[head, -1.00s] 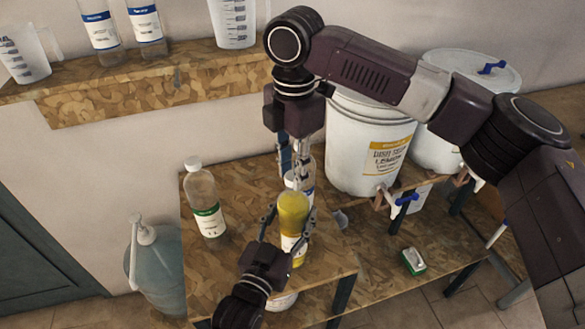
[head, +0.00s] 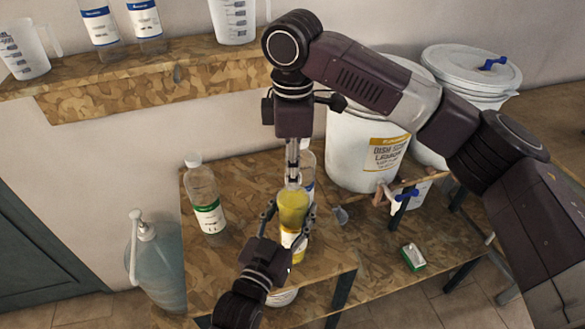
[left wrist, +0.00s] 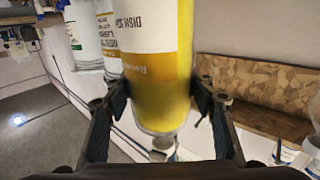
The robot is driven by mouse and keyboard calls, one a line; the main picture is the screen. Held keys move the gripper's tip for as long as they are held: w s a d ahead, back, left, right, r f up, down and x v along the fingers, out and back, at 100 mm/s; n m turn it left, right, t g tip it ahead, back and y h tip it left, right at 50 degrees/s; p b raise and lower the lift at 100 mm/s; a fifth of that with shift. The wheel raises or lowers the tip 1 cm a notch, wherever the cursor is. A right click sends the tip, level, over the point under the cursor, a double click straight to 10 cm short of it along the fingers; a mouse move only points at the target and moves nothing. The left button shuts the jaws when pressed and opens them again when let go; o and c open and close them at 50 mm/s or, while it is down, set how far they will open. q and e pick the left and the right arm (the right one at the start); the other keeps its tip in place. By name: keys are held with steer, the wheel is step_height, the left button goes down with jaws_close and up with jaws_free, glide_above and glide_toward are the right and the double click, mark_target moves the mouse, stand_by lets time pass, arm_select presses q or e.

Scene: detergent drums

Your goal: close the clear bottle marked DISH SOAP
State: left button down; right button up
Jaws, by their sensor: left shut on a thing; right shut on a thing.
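The clear DISH SOAP bottle (head: 292,209), filled with yellow liquid, stands upright near the front of the low table. My left gripper (head: 290,216) is shut on its sides from the front. In the left wrist view the same bottle (left wrist: 160,75) appears inverted between the two fingers, its DISH SOAP label readable. My right gripper (head: 293,178) points straight down onto the bottle's top and is shut on a small cap, mostly hidden by its fingers. I cannot tell how the cap sits on the neck.
A bottle with a blue label (head: 307,171) stands close behind, partly hidden. A green-labelled bottle (head: 206,205) stands to the left. A white drum (head: 352,140) with a tap is at the back right.

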steer(key=m, duration=1.5)
steer(key=shift+w+m, duration=0.1)
steer(key=shift+m, duration=0.3)
steer(key=m, duration=0.5)
steer(key=shift+d+m, duration=0.1)
steer(key=shift+m, duration=0.2)
steer(key=m, duration=0.3)
steer(key=shift+m, duration=0.4)
steer(key=m, duration=0.5)
steer(key=shift+d+m, duration=0.1)
steer(key=shift+m, duration=0.2)
steer(key=m, duration=0.3)
steer(key=shift+m, duration=0.4)
steer(key=m, duration=0.4)
